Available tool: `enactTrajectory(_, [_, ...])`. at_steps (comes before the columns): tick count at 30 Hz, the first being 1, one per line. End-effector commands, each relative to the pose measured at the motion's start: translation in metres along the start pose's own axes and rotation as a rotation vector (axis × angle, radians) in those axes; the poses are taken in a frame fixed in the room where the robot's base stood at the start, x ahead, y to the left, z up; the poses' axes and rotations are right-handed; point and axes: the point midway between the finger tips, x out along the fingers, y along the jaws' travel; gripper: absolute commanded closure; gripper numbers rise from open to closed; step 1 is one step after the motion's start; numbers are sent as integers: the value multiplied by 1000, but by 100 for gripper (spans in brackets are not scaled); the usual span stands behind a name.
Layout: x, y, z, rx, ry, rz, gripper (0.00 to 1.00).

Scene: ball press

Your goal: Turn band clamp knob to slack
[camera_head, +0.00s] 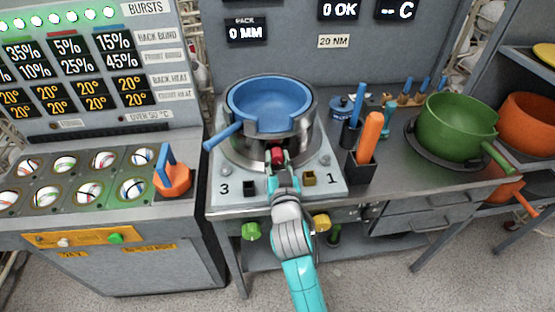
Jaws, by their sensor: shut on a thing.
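The press (232,160) stands in the middle of the bench, with a steel ring on a light base plate. A blue bowl-shaped part (270,100) with a handle at its left sits inside the ring. A red knob (277,157) shows at the front of the ring, low down; I take it to be the band clamp knob. My gripper (278,160) reaches it from the front and is shut on it. The fingers hide most of the knob, so its turn position cannot be read.
An orange-handled tool (369,137) stands in a black holder to the right. A green pan (457,127) is farther right. Balls in a tray (100,160) lie left.

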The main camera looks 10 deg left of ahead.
Motion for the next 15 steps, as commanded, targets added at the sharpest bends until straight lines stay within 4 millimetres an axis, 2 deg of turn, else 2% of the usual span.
enactTrajectory(15, [0, 0, 1, -490, -2, 0, 100])
